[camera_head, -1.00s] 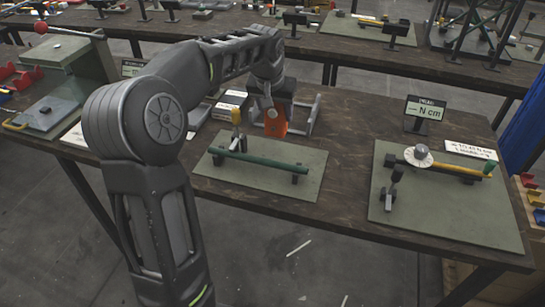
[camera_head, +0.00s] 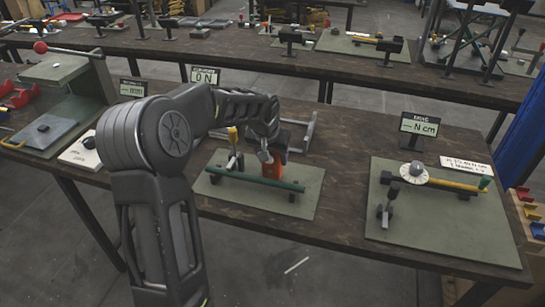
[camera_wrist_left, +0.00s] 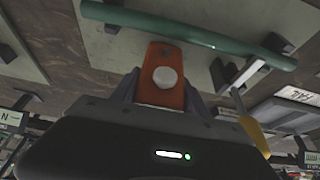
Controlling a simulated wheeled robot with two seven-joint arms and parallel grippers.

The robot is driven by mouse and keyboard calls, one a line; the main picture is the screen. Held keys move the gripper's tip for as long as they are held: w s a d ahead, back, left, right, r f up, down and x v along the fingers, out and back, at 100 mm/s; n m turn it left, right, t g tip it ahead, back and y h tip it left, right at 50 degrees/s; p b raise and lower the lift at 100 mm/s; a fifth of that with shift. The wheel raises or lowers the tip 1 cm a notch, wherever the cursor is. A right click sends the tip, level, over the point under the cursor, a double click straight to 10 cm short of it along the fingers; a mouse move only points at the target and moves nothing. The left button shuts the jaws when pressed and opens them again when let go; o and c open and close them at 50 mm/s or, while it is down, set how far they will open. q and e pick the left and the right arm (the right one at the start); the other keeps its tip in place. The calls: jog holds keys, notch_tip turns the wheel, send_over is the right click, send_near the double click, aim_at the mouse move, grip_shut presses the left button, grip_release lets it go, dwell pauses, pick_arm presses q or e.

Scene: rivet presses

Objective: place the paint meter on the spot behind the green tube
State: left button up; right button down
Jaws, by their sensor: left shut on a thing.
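The paint meter (camera_head: 274,168) is an orange block low over the green mat (camera_head: 305,208), just behind the green tube (camera_head: 256,181). My left gripper (camera_head: 267,152) is shut on it from above. In the left wrist view the paint meter (camera_wrist_left: 161,92) shows a round white button between the two fingers. The green tube (camera_wrist_left: 180,28) runs across the top there, apart from the meter. I cannot tell whether the meter touches the mat. The spot behind the tube is not distinguishable. My right gripper is not in view.
A yellow-handled tool (camera_head: 233,142) stands at the tube's left end. A metal frame (camera_head: 306,132) stands behind the mat. A "0 N" display (camera_head: 205,76) is farther back. To the right is another mat (camera_head: 450,225) with a dial wrench. Bare table lies between the mats.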

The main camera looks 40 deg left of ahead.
pick_arm(q)
jog(key=shift+f, duration=0.25)
jog(key=shift+f, duration=0.2)
jog(key=o, duration=1.5)
jog(key=shift+r, duration=0.1)
jog(key=shift+r, duration=0.2)
jog(key=b+v, duration=0.1)
jog(key=v, duration=1.1)
jog(key=shift+d+f, duration=0.1)
